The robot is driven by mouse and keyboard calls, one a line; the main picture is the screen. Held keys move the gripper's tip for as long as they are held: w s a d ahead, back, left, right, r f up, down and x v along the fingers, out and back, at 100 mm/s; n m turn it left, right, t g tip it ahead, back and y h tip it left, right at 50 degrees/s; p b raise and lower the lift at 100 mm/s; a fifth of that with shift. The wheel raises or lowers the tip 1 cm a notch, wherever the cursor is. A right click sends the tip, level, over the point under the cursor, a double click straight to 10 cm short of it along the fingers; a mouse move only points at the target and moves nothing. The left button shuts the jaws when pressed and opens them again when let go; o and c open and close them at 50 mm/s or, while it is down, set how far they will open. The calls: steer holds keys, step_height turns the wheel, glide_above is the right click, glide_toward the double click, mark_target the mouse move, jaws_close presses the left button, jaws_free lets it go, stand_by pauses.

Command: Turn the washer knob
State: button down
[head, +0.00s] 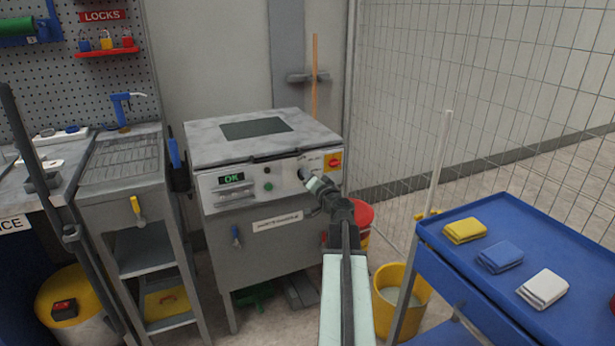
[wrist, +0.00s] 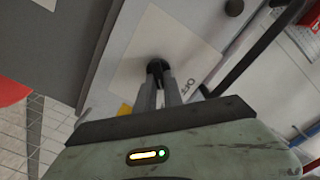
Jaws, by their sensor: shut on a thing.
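The washer (head: 262,258) is a grey box-shaped machine with a pale lid, standing at the middle of the head view. Its white front panel carries a lit green "OK" display (head: 231,178). My arm reaches to the right part of this panel. My gripper (head: 306,178) is at the panel there, and it also shows in the wrist view (wrist: 159,80). Its fingers are shut on the small dark washer knob (wrist: 157,65), which sits on a pale square plate (wrist: 185,50). The fingers hide most of the knob, so its pointer cannot be read.
A red button on a yellow plate (head: 334,161) sits right of my gripper. A blue cart (head: 545,245) with folded cloths stands at the right, beside a yellow bucket (head: 412,302). A grey sink bench (head: 120,168) stands left. A wire mesh fence (head: 480,90) is behind the cart.

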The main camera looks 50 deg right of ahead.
stand_by(0.3)
steer(key=c, duration=1.5)
jaws_free()
steer(key=shift+o, duration=0.2)
steer(key=shift+s, duration=0.1)
steer(key=v, duration=0.7)
steer(key=shift+s+a, duration=0.15)
steer(key=shift+s, duration=0.15)
